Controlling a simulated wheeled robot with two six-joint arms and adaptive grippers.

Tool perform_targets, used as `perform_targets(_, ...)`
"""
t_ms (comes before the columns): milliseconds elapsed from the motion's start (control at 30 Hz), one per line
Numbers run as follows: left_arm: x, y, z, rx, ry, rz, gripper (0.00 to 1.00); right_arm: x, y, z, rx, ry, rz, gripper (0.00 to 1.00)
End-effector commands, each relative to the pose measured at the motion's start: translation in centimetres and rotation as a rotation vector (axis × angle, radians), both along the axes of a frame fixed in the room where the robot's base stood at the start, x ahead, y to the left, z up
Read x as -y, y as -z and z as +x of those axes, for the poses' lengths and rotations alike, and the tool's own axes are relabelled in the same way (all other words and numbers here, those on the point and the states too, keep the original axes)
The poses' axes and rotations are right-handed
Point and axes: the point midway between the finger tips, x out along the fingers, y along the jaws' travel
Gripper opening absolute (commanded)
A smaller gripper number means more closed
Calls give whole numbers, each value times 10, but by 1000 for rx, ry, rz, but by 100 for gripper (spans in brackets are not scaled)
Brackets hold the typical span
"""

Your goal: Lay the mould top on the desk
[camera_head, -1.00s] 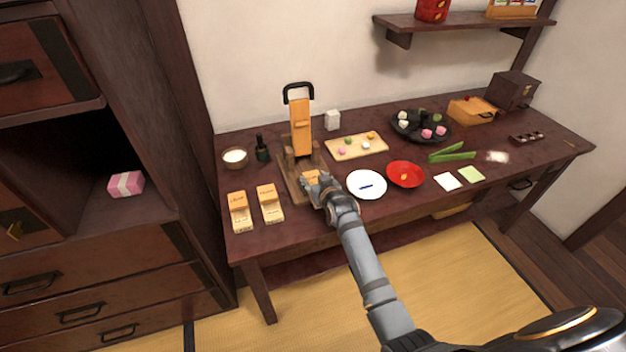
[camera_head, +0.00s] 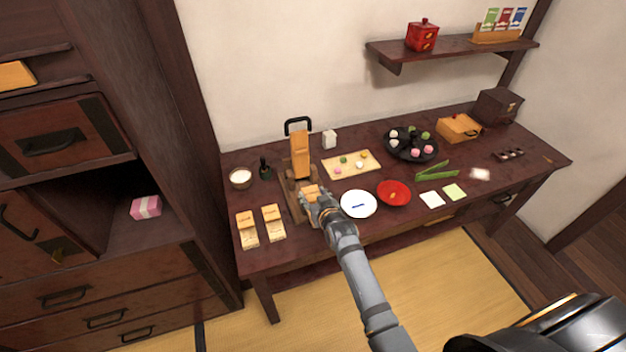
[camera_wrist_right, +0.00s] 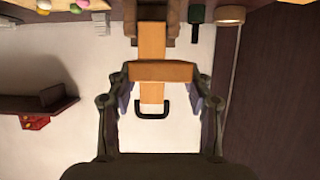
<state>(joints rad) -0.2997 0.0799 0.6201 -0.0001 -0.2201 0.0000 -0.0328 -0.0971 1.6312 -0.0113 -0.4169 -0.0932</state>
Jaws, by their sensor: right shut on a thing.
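My right gripper (camera_head: 315,200) is shut on a pale wooden block, apparently the mould top (camera_head: 311,190). In the right wrist view the block (camera_wrist_right: 160,72) spans between the two fingers (camera_wrist_right: 160,85). It is at the front of the wooden press (camera_head: 289,199) on the dark desk (camera_head: 400,175); I cannot tell whether it touches the press. The press's upright orange lever (camera_head: 300,155) has a black handle. The gripper hides part of the block and the press base. My left gripper is not in view.
Two marked wooden pieces (camera_head: 247,229) (camera_head: 273,222) lie at the left front. Bare desk shows near the front edge.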

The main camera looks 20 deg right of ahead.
Motion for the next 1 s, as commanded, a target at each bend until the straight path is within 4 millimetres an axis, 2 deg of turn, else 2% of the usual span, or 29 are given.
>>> perform_targets(33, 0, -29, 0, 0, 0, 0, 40, -5, -16, -15, -11, 0, 3, 21)
perform_targets(200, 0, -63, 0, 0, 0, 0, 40, -15, -28, -50, -10, 0, 3, 21)
perform_targets(300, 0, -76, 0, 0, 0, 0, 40, -18, -32, -63, -8, 0, 1, 21)
perform_targets(533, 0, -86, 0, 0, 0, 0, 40, -23, -33, -78, -4, 0, 1, 21)
perform_targets(867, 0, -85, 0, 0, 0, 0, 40, -23, -32, -79, -4, 0, 0, 21)
perform_targets(1000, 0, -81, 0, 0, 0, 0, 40, -14, -45, -76, 0, -17, -2, 21)
